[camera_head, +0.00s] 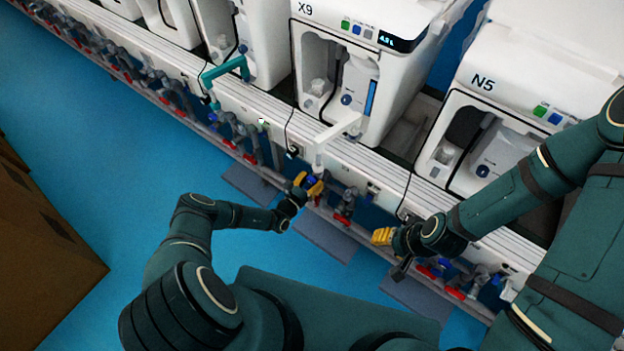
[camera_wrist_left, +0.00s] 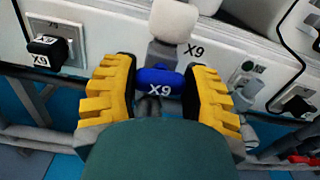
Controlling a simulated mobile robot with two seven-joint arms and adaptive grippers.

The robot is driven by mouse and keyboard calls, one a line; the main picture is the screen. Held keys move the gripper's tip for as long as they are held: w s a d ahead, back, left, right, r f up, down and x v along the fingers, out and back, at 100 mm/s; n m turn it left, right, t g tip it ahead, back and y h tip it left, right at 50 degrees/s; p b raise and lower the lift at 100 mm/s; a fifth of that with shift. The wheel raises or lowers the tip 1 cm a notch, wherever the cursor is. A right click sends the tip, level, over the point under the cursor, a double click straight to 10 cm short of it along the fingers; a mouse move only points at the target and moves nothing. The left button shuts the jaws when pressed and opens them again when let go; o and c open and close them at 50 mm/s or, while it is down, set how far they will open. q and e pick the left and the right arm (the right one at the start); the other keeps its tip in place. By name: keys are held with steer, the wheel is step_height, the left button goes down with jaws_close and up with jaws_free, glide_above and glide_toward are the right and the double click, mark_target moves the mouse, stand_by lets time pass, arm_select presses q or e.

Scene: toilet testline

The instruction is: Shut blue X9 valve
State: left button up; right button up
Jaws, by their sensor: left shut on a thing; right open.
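The blue X9 valve handle (camera_wrist_left: 160,82) lies crosswise between the yellow fingers of my left gripper (camera_wrist_left: 158,100) in the left wrist view. The left gripper is shut on it; the right finger overlaps the handle's right end, and the handle's "X9" label faces the camera. In the head view my left gripper (camera_head: 309,185) is at the pipe row below the white X9 unit (camera_head: 320,20) and largely hides the valve. My right gripper (camera_head: 382,237), with yellow fingers, is open and empty to the right, in front of the pipes.
A black X9 plug (camera_wrist_left: 48,46) sits in the white panel to the left in the wrist view. Red-handled valves (camera_head: 343,219) line the pipes. The N5 unit (camera_head: 490,150) stands at right. A brown box (camera_head: 40,240) stands at left; the blue floor between is clear.

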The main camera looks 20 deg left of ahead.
arm_select(q)
steer(key=shift+m, duration=0.5)
steer(key=o, duration=1.2)
steer(key=shift+s+a, duration=0.1)
steer(key=v, duration=1.1)
steer(key=shift+s, duration=0.4)
